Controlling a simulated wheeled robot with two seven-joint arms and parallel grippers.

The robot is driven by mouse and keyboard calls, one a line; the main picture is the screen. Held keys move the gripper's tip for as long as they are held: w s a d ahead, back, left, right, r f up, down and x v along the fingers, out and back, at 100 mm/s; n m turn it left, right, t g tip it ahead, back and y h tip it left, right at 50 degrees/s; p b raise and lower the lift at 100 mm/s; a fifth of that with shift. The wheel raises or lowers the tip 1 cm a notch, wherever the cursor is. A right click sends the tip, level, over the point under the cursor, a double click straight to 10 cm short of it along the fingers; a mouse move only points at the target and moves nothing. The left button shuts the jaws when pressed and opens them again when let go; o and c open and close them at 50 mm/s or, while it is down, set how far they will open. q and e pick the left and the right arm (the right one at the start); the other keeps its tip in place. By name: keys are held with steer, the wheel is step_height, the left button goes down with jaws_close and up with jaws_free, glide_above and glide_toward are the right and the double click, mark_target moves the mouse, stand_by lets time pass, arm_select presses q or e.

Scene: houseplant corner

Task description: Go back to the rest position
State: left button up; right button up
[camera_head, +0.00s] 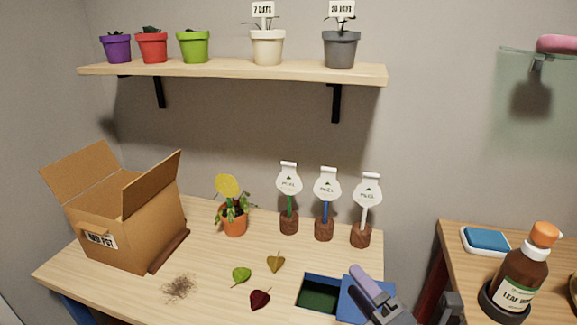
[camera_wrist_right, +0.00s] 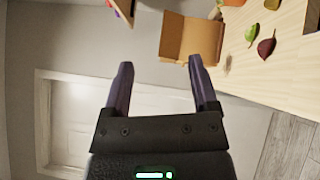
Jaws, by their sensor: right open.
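My right gripper (camera_head: 368,284) shows at the lower right of the head view, over the front of the table (camera_head: 215,285), beside a blue-edged opening. In the right wrist view my right gripper (camera_wrist_right: 160,64) has its two purple fingers wide apart with nothing between them. The cardboard box (camera_wrist_right: 192,38) and leaves on the table show beyond the fingers there. My left gripper is in neither view.
The open cardboard box (camera_head: 125,215) stands at the table's left. A brown bottle (camera_head: 520,280) stands on the right table. Pots line the shelf (camera_head: 230,70).

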steer(key=s+d+f+m+g+h, duration=0.35)
steer(key=f+m+h, duration=0.25)
steer(key=m, duration=0.4)
steer(key=s+d+f+m+g+h, duration=0.2)
steer(key=s+d+f+m+h, duration=0.25)
steer(key=m, duration=0.45)
steer(key=s+a+f+m+g+y, duration=0.1)
steer(key=s+a+f+m+g, duration=0.1)
steer(key=s+f+m+g, duration=0.3)
steer(key=s+a+f+g+y, duration=0.15)
steer(key=s+g, duration=0.25)
steer(key=s, duration=0.4)
step_height(320, 180, down, 18)
steer(key=s+h, duration=0.1)
steer(key=s, duration=0.2)
steer(key=s+d+f+g, duration=0.2)
steer(key=s+d+f, duration=0.1)
steer(key=s+f, duration=0.7)
steer(key=s, duration=0.3)
steer(key=shift+d+f+h, duration=0.2)
steer(key=shift+d+h, duration=0.1)
